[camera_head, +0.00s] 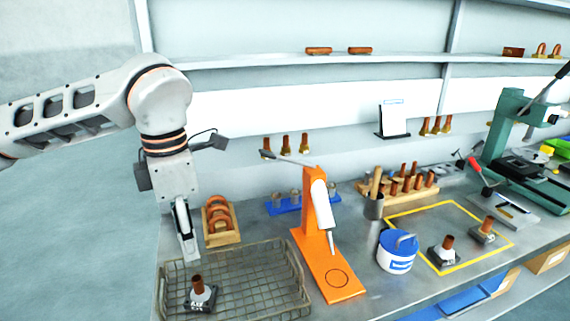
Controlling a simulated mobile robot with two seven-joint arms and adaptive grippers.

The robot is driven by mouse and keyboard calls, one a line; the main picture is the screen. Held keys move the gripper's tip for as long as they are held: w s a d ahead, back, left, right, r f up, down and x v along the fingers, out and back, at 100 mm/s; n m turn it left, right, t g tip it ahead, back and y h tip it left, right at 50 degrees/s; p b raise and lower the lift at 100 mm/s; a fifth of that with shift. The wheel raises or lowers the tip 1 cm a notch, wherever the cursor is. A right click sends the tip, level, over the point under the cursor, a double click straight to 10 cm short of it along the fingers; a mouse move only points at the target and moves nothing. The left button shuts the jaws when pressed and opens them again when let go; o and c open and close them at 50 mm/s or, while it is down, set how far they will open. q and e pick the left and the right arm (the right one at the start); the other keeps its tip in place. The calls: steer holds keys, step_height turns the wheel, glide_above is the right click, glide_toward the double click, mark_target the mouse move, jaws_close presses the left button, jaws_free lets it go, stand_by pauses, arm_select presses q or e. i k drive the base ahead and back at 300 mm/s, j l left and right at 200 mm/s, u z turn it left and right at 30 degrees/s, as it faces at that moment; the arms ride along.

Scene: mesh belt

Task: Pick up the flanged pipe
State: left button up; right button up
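A flanged pipe (198,292), a short copper tube standing on a dark square flange with a pale collar, is upright inside the wire mesh basket (285,249) at the front left. Two similar flanged pipes, one nearer (444,252) and one farther right (486,232), stand in the yellow-outlined square on the bench. My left gripper (191,254) points down above the basket's back left part. It is above and slightly behind the pipe there, apart from it. I see its fingers nearly edge-on, so their opening is unclear. My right gripper is not in view.
An orange hand press (316,225) stands just right of the basket. A wooden rack with copper rings (218,238) is behind the basket. A blue-white canister (397,254) and a green press (504,130) stand farther right. Most of the basket floor is clear.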

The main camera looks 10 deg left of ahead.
mark_target(483, 233)
steer(key=k+l, duration=0.8)
